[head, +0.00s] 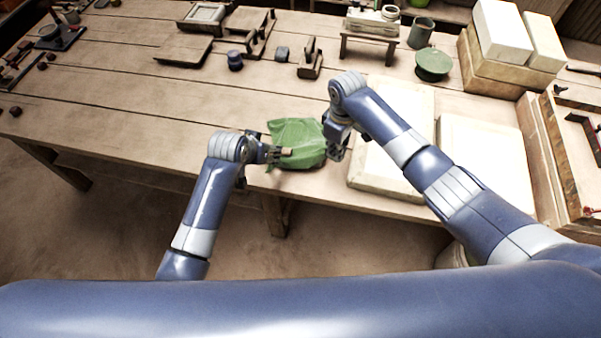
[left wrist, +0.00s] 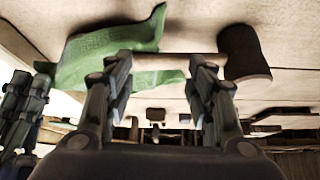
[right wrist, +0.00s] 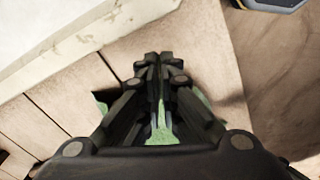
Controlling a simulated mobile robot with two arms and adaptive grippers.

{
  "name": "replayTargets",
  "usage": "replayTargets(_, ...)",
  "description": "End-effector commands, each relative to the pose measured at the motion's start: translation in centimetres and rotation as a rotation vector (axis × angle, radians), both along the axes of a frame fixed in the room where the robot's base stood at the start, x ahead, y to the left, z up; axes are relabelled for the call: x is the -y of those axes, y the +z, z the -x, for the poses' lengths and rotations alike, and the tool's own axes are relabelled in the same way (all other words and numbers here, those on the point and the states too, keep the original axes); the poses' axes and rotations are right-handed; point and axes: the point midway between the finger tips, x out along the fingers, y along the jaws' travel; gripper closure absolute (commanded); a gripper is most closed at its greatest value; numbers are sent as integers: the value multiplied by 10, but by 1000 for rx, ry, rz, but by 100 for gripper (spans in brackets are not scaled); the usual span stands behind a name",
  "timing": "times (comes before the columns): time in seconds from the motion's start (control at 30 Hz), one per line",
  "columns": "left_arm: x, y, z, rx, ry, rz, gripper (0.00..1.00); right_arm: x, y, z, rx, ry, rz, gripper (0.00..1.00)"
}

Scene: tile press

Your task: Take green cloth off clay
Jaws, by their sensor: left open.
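The green cloth (head: 295,135) lies in a crumpled heap near the table's front edge. It also shows in the left wrist view (left wrist: 95,55), beyond the fingers. I cannot make out the clay for certain; the cloth hides what is under it. My left gripper (head: 280,153) is at the cloth's front left side, its fingers apart (left wrist: 165,62). A tan bar (left wrist: 165,61) shows across the gap at its fingertips; I cannot tell what it is. My right gripper (head: 335,153) is at the cloth's right side. Its fingers are together (right wrist: 159,60) with green cloth (right wrist: 162,122) between them.
Pale slabs (head: 390,180) lie right of the cloth. White blocks (head: 503,35) and a wooden box (head: 575,150) stand further right. A green disc (head: 433,64), small stand (head: 370,40) and tools are behind. The table left of the cloth is mostly clear.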

Motion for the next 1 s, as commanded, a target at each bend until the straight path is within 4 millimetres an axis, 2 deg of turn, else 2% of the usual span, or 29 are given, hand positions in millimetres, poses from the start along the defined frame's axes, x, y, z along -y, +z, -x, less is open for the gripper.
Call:
replayTargets(0.07, 0, 0, 0, 0, 0, 0, 50, 0, 0, 0, -1, 0, 1, 100)
replayTargets(0.13, -1, 0, 0, 0, -1, 0, 62, 0, 0, 0, -1, 0, 1, 100)
replayTargets(0.27, -12, 2, 8, 6, -35, 6, 62, 0, 0, 0, -1, 0, 1, 100)
replayTargets(0.43, -34, 14, 31, 38, -155, 27, 62, 0, 0, 0, -1, 0, -1, 100)
replayTargets(0.63, -44, 31, 53, 80, -275, 44, 62, 0, 0, 0, -1, 0, -1, 100)
replayTargets(0.77, -43, 31, 53, 88, -297, 50, 62, 0, 0, 0, 0, 0, 0, 100)
replayTargets(1.0, -31, 9, 38, 87, -297, 51, 62, 0, 0, 0, 0, 0, 0, 100)
